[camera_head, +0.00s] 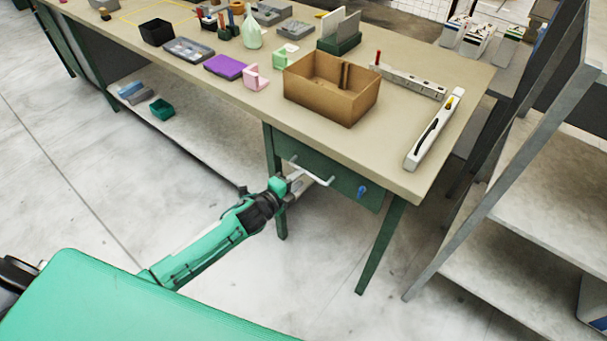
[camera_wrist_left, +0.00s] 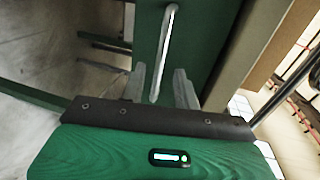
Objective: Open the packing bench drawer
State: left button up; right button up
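The packing bench (camera_head: 228,112) has a green drawer (camera_head: 345,180) under its beige top, and the drawer front looks shut. A pale bar handle (camera_head: 312,172) runs across that front. My left gripper (camera_head: 294,184) is at the handle, near its left part. In the left wrist view, the two grey fingers of my left gripper (camera_wrist_left: 160,84) are apart. The handle (camera_wrist_left: 165,45) passes into the gap between them, in front of the green drawer face (camera_wrist_left: 205,40). I see no clear contact between fingers and handle. My right gripper is out of view.
A blue piece (camera_head: 362,191) is on the drawer front, right of the handle. A cardboard box (camera_head: 330,98) stands on the bench above. A bench leg (camera_head: 380,245) and a grey shelf rack (camera_head: 480,215) stand to the right. The floor before the drawer is clear.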

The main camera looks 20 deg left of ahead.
pick_arm(q)
jog(key=shift+x, duration=1.75)
grip_shut()
